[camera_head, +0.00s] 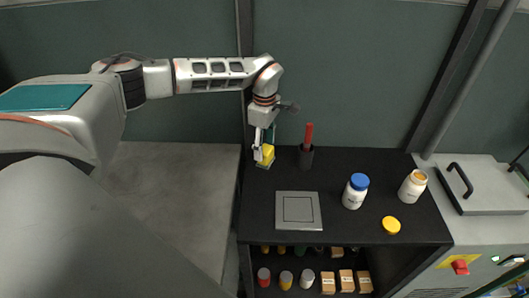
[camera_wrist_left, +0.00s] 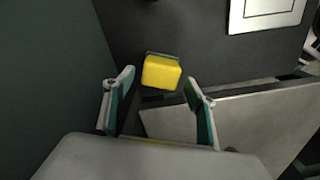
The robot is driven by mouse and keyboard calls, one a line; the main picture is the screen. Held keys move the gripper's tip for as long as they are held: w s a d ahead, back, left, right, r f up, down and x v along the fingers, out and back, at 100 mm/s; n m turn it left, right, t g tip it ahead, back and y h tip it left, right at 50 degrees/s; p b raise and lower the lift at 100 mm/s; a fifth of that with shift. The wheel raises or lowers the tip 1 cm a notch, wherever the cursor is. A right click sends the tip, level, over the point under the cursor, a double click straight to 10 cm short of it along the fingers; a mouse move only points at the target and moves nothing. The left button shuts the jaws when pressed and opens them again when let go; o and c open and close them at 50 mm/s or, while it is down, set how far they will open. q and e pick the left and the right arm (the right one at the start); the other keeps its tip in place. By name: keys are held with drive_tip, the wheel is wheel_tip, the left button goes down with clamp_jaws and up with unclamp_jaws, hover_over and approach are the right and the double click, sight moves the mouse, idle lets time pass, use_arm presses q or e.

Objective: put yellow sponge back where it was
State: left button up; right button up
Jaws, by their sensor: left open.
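The yellow sponge (camera_head: 267,153) is at the back left corner of the black table, with a thin grey-green strip along one side. In the left wrist view the sponge (camera_wrist_left: 161,72) lies just beyond the fingertips, roughly centred between them. My left gripper (camera_head: 263,146) points down over the sponge from above, and in the wrist view its two fingers (camera_wrist_left: 160,90) are spread apart with a gap to the sponge. In the head view the fingers partly hide the sponge. My right gripper is not in view.
The black table (camera_head: 410,233) holds a dark cup with a red-handled tool (camera_head: 308,140), a grey square plate (camera_head: 298,211), a blue-capped bottle (camera_head: 355,191), an open white jar (camera_head: 412,186) and a yellow lid (camera_head: 391,225). Bottles and boxes fill the shelf below.

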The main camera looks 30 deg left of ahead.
sight(264, 149)
use_arm(q)
wheel_tip(264, 149, up, 8)
drive_tip(key=shift+r, duration=0.25)
drive_tip(key=shift+s+d+f, duration=0.1)
idle(0.5)
